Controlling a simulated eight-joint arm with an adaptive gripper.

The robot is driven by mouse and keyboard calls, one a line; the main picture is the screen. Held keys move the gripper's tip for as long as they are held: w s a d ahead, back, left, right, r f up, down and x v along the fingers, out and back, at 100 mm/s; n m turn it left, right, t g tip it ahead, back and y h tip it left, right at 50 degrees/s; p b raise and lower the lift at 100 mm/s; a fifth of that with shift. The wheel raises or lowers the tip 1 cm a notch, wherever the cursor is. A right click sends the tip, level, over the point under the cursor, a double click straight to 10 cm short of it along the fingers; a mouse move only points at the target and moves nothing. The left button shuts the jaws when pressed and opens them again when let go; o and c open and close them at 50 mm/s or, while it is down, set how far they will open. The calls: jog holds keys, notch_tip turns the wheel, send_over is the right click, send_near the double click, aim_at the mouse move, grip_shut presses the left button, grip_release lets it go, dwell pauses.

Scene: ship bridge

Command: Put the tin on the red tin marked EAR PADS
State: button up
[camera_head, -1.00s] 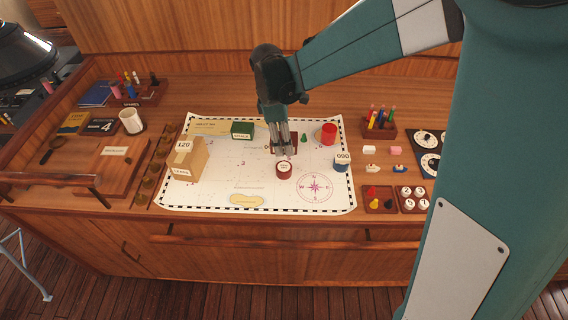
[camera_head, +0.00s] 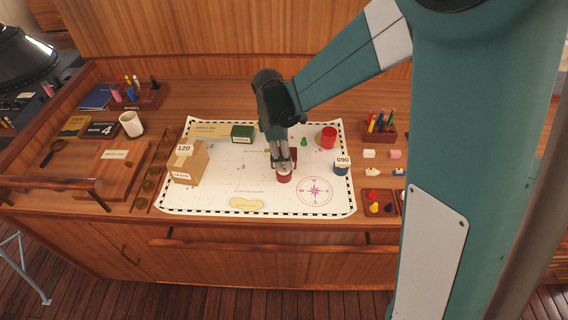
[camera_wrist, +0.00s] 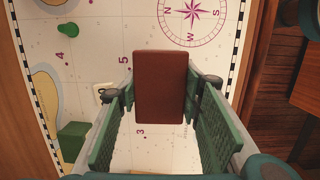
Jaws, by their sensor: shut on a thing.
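My gripper (camera_head: 283,166) is shut on a brown-red tin (camera_wrist: 158,88), which shows as a flat rectangle between the two fingers in the wrist view. In the head view it is partly hidden behind the fingers. A brighter red cylinder (camera_head: 328,139) stands farther back on the right. I cannot read EAR PADS on either one.
The chart's front is mostly clear.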

jog(key=shift+f, duration=1.8)
jog(key=shift+f, duration=0.15)
jog(key=o, duration=1)
jog(key=r, duration=0.4)
jog(key=a+r, duration=0.1)
jog(key=r, duration=0.7)
jog(key=shift+a+r, duration=0.1)
jog(key=shift+a, duration=0.3)
jog(key=shift+d, duration=0.1)
